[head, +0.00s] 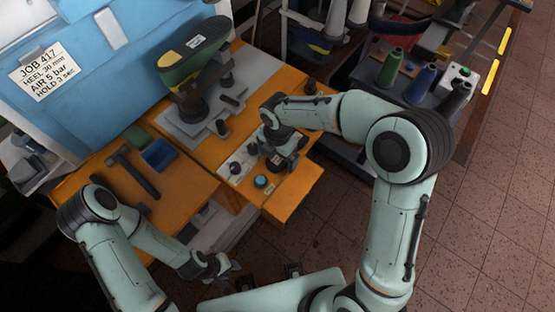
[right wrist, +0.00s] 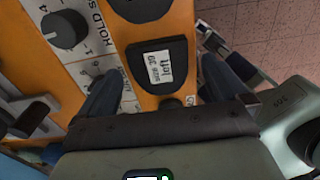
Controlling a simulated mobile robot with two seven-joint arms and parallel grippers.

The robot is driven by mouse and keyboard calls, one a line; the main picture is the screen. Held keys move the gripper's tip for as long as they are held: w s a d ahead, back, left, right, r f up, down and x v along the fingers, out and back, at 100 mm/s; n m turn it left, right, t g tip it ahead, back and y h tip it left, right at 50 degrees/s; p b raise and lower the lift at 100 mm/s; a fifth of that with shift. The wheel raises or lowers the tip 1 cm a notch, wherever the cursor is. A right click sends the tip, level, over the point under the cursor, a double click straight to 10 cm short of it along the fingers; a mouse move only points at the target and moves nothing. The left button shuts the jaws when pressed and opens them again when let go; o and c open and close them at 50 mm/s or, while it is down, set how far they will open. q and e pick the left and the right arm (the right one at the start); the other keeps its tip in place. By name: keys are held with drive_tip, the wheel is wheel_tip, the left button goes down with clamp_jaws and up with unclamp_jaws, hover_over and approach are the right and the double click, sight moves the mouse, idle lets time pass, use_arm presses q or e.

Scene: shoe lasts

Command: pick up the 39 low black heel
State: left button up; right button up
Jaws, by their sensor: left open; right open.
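A black heel block (right wrist: 158,65) with a white paper label lies on the orange surface in the right wrist view. The label is upside down there; it seems to carry a 39, but the small print is hard to read. My right gripper (right wrist: 160,92) is open, with one dark finger on each side of the block's near part and no visible grip on it. In the head view my right gripper (head: 287,158) is over the orange bench and largely hides the block. My left gripper (head: 224,271) is open and empty, low in front of the bench.
Another black piece (right wrist: 142,8) lies just beyond the block. A dial panel (head: 238,163) is to its left, and a blue button (head: 261,181) is near the bench front. A last on a press (head: 194,55) stands behind. A hammer (head: 133,172) and blue tray (head: 159,154) lie left.

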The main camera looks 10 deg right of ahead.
drive_tip(key=shift+f, duration=0.45)
drive_tip(key=shift+c, duration=0.3)
drive_tip(key=c, duration=1.1)
